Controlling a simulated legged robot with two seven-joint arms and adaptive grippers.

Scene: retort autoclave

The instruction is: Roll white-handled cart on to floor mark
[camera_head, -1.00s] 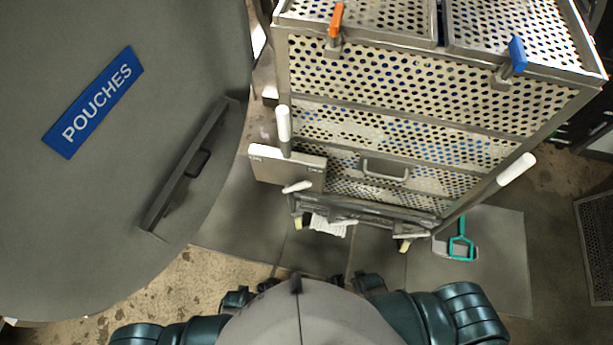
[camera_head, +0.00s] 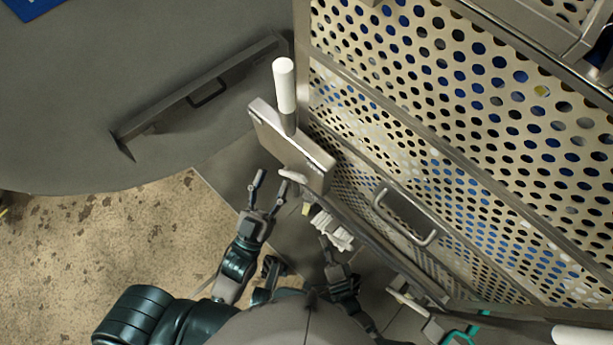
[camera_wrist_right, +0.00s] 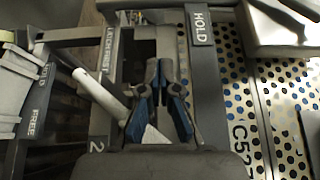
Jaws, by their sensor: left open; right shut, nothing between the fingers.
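The perforated metal cart (camera_head: 430,150) fills the right of the head view, close in front of me. It has an upright white handle (camera_head: 284,85) at its left corner and another white handle (camera_head: 580,336) at the lower right edge. My left gripper (camera_head: 269,182) is open and empty, just below the metal box by the left handle and apart from that handle. My right gripper (camera_head: 325,243) is low in front of the cart. In the right wrist view its fingers (camera_wrist_right: 158,72) are shut and empty, near frame bars labelled HOLD and FREE. I cannot identify the floor mark.
A large round grey door (camera_head: 130,90) with a bar handle (camera_head: 208,92) stands at left. A metal box (camera_head: 290,145) and a loop handle (camera_head: 405,215) are on the cart front. Open stained floor (camera_head: 90,250) lies at lower left.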

